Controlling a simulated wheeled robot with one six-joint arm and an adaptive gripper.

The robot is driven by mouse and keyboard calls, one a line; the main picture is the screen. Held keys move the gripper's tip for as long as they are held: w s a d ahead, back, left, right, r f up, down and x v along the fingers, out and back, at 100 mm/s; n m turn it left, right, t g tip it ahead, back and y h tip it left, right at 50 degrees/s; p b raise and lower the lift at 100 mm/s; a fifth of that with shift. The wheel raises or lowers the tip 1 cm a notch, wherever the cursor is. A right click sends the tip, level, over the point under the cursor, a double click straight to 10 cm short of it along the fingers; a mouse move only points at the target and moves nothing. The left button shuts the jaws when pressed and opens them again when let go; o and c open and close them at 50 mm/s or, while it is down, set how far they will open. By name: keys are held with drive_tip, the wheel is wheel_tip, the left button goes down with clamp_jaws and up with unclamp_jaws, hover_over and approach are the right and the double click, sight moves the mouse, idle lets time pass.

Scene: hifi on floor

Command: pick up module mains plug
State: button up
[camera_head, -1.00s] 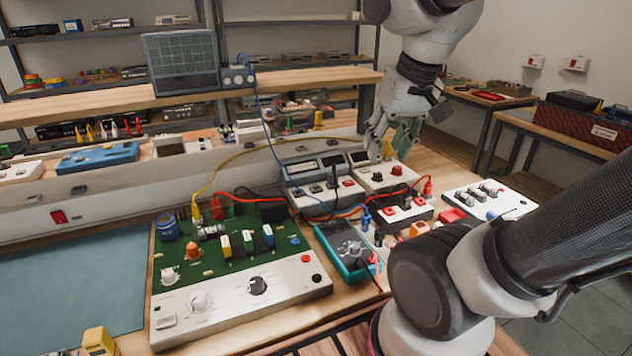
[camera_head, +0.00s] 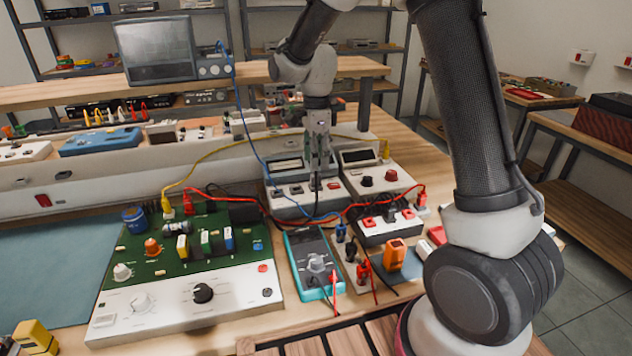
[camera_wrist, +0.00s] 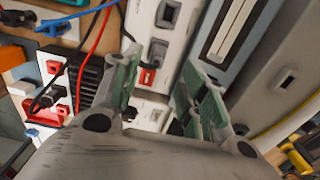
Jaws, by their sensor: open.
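My gripper (camera_head: 318,168) is open and points down over the white module (camera_head: 290,207) in the middle of the bench. In the wrist view my gripper (camera_wrist: 160,70) shows two green-padded fingers apart, with the module's white face, a red rocker switch (camera_wrist: 147,77) and grey-black sockets between and beyond them. A small dark upright piece (camera_head: 316,184) stands on the module just under the fingertips; it may be the mains plug, but I cannot tell for sure. The fingers partly hide it, and I see nothing clearly held.
A green circuit board unit (camera_head: 190,262) stands to the left and a teal multimeter (camera_head: 312,262) in front. A black-and-white socket strip (camera_head: 388,228) is at the right. Red, black, blue and yellow cables cross around the module. A second white module (camera_head: 378,180) stands close by.

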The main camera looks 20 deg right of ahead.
sight(317, 174)
drive_tip(key=f, duration=0.6)
drive_tip(key=shift+s, duration=0.25)
clamp_jaws()
